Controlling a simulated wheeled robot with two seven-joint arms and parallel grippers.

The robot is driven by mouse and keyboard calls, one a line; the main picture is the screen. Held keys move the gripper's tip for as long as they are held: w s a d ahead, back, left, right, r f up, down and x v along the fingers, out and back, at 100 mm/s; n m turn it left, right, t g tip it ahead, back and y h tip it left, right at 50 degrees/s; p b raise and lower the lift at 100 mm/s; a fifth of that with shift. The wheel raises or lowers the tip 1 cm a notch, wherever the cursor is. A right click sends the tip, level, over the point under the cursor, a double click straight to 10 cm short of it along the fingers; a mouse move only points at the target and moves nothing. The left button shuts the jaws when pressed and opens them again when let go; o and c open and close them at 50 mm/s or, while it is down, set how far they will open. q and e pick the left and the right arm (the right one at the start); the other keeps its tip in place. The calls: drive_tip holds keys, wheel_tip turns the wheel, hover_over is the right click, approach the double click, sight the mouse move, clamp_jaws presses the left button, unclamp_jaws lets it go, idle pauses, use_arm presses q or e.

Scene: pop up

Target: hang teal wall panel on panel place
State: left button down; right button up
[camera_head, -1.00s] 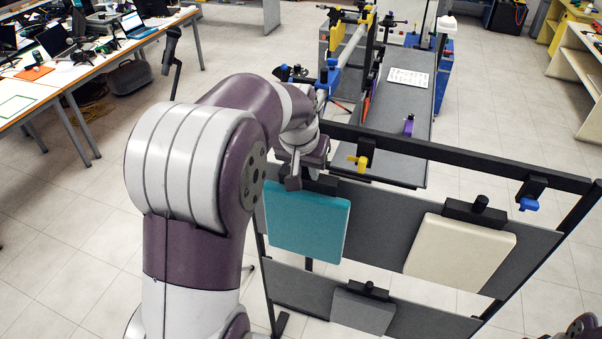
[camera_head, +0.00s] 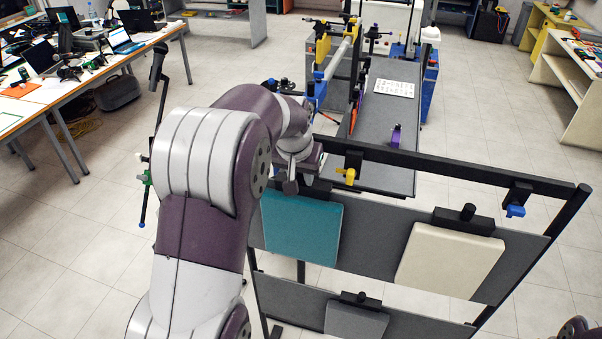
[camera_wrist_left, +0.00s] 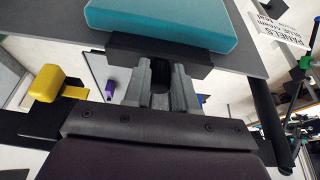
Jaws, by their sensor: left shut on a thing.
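The teal wall panel (camera_head: 301,229) is at the left end of the upper grey board of the black frame, beside a cream panel. My left gripper (camera_head: 291,186) is at its top edge, shut on the black holder of the teal panel. In the left wrist view the two grey fingers (camera_wrist_left: 161,88) close around a dark knob below the black bar, and the teal panel (camera_wrist_left: 160,22) shows beyond it. Whether the panel's back touches the board cannot be told. My right gripper is not in view.
The cream panel (camera_head: 449,259) and a small grey panel (camera_head: 355,320) hang on the grey boards. A yellow clamp (camera_head: 347,175) and a blue clamp (camera_head: 515,211) sit on the frame's top bar. A grey table (camera_head: 383,130) stands behind. Open floor lies at left.

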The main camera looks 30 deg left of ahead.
use_arm(q)
drive_tip(key=c, duration=0.8)
unclamp_jaws()
